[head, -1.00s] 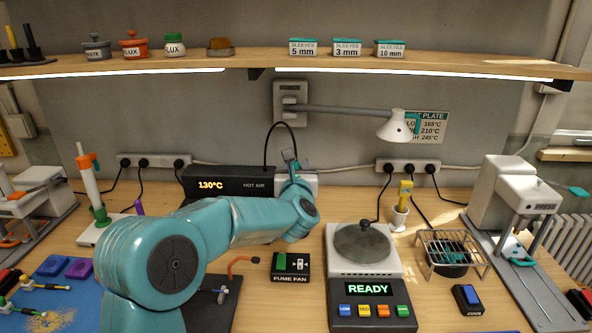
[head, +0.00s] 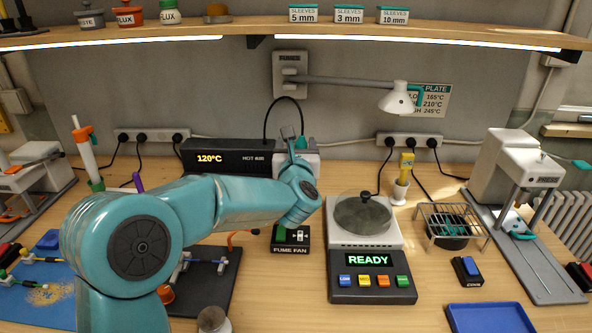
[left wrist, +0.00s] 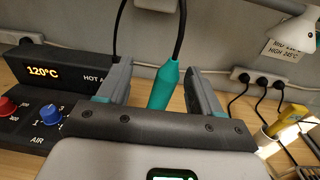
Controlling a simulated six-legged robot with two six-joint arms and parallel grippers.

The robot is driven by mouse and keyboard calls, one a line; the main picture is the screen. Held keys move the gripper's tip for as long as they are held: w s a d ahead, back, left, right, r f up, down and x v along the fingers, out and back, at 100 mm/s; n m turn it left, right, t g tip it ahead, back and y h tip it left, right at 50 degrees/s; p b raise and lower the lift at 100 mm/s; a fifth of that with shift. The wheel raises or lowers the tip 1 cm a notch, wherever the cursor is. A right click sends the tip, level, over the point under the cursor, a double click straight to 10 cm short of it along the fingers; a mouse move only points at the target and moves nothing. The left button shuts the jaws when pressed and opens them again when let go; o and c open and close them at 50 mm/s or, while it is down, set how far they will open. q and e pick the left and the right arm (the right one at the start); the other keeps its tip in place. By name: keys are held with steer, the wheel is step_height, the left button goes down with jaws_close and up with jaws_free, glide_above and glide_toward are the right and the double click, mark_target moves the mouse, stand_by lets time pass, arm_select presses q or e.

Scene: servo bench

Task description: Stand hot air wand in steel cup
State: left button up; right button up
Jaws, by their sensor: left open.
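The hot air wand (left wrist: 164,88) has a teal handle with a dark cable from its top. In the left wrist view it stands upright between the two jaws of my left gripper (left wrist: 158,88), with gaps showing on both sides. In the head view the wand's teal top (head: 300,142) shows just beside my left gripper (head: 291,147), in front of the hot air station. The wand's lower part is hidden. A greyish round thing (head: 212,319) at the bottom edge is cut off; I cannot tell whether it is the steel cup. My right gripper is not in view.
The black hot air station (head: 225,158) reads 120°C. The hot plate (head: 365,262) reads READY, with a fume fan switch (head: 291,238) to its left. A wire rack (head: 450,226) and press (head: 515,175) stand right. The front middle wood is clear.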

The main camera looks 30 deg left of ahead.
arm_select(q)
steer(key=b+v, duration=0.2)
steer(key=v, duration=1)
steer(key=shift+s+r, duration=0.1)
steer(key=shift+s, duration=0.05)
step_height(320, 180, up, 10)
steer(key=s+p, duration=0.1)
steer(key=p, duration=0.8)
steer(key=shift+d+p, duration=0.3)
steer(key=shift+d, duration=0.15)
